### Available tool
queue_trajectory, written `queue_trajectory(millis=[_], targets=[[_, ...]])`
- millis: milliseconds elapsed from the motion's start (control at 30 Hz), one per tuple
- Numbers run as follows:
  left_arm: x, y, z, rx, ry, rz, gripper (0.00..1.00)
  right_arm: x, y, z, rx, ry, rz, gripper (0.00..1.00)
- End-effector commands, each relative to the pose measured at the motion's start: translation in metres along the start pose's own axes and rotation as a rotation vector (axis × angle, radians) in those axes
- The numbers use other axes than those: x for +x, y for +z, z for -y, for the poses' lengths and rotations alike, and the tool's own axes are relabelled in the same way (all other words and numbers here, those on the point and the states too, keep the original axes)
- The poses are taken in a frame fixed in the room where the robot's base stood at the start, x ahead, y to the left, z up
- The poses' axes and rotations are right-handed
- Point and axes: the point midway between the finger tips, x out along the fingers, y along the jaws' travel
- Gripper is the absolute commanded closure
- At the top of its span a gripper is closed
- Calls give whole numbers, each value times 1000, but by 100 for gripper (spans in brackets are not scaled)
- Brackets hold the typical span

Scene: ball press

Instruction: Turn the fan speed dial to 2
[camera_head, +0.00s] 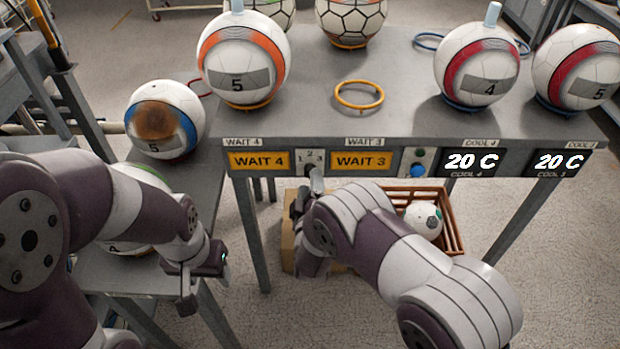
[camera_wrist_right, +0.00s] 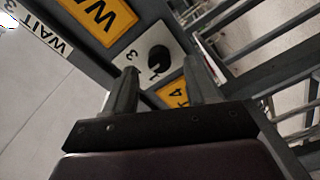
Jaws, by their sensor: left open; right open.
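The fan speed dial sits on a small light plate (camera_head: 310,157) marked 1, 2 and 3, between the yellow WAIT 4 sign (camera_head: 259,161) and WAIT 3 sign (camera_head: 361,161) on the table's front panel. In the right wrist view its black knob (camera_wrist_right: 159,58) shows just ahead of my fingertips; its setting is hard to read. My right gripper (camera_head: 309,188) is just in front of the dial, partly hidden by my arm. In the wrist view this gripper (camera_wrist_right: 160,78) is open, its fingers either side of the knob's line, holding nothing. My left gripper (camera_head: 204,276) is open and empty, away at the left.
A panel with a blue button (camera_head: 418,170) and two 20 C displays (camera_head: 472,162) lie to the right. Several balls stand on the grey table (camera_head: 330,70), with an empty orange ring (camera_head: 359,94). A brown crate (camera_head: 452,225) holding a ball (camera_head: 423,220) is below.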

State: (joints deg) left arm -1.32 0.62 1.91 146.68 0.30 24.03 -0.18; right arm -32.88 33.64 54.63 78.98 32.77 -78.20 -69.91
Motion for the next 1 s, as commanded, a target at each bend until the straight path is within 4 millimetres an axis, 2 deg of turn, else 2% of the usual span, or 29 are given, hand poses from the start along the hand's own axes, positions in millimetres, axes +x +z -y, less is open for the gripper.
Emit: queue_trajectory(millis=[200,400,533,1000], targets=[[-4,0,0,0,0,0,44,-61,-2,0,-2,-5,-4,43],[-5,-1,0,0,0,0,44,-95,-1,0,-1,-2,-2,43],[-5,-1,0,0,0,0,44,-101,0,0,0,-1,0,43],[-5,-1,0,0,0,0,44,-101,0,0,9,-1,0,43]])
